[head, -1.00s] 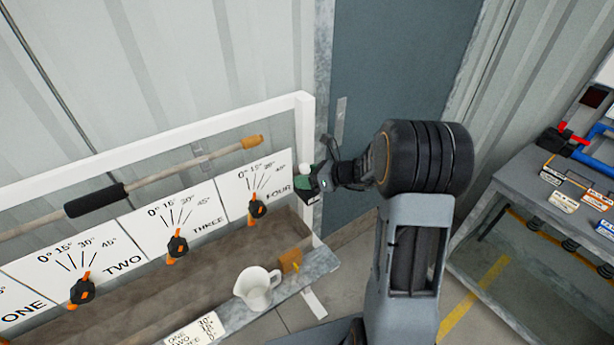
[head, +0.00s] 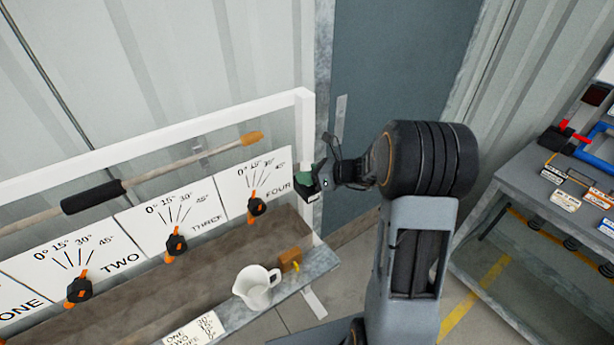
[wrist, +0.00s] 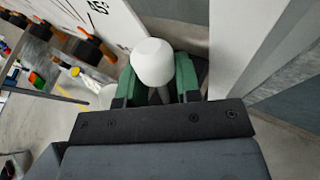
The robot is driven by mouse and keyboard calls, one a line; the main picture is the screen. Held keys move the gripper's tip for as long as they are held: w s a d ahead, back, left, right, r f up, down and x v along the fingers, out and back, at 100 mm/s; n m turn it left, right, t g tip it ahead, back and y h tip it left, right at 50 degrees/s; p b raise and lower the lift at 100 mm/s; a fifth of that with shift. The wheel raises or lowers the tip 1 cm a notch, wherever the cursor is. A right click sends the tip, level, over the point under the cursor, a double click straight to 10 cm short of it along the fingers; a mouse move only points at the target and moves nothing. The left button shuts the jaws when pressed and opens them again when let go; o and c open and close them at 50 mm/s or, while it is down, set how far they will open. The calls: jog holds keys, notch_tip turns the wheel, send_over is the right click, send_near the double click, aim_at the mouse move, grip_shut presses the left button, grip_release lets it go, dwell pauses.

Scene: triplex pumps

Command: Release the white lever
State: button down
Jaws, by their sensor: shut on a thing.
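In the head view my gripper (head: 309,182) is at the right end of the white frame, beside the panel marked FOUR. Only a small part of the white lever (head: 306,169) shows there above the green fingers. The lever's base is hidden.
Panels with black and orange knobs (head: 257,207) run along the frame (head: 309,130). A white pitcher (head: 254,290) and a brown block (head: 290,259) stand on the ledge below. A grey workbench (head: 530,190) with boxes stands at the right. Floor shows between them.

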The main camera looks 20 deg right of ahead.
aim_at(313, 190)
jog(key=t+b, duration=0.1)
jog(key=b, duration=0.2)
jog(key=s+f+n+y+b, duration=0.1)
jog(key=b, duration=0.2)
jog(key=shift+d+t+y, duration=0.2)
jog(key=shift+t+y, duration=0.1)
jog(key=shift+t, duration=0.1)
jog(key=n+b, duration=0.1)
jog(key=b, duration=0.1)
jog(key=s+t+y+b, duration=0.1)
jog(key=b, duration=0.2)
jog(key=shift+d+r+n+y+b, duration=0.2)
jog(key=shift+n+y+b, duration=0.1)
jog(key=shift+n, duration=0.1)
jog(key=b, duration=0.1)
jog(key=n+t+y+b, duration=0.1)
jog(key=shift+s+r+b, duration=0.15)
jog(key=shift+s+b, duration=0.1)
jog(key=shift+b, duration=0.05)
jog(key=shift+r+t, duration=0.1)
jog(key=shift+t, duration=0.2)
jog(key=c, duration=0.8)
grip_release()
jog(key=shift+s+d, duration=0.15)
jog(key=b+v, duration=0.1)
jog(key=v, duration=1.2)
jog(key=shift+d+f, duration=0.25)
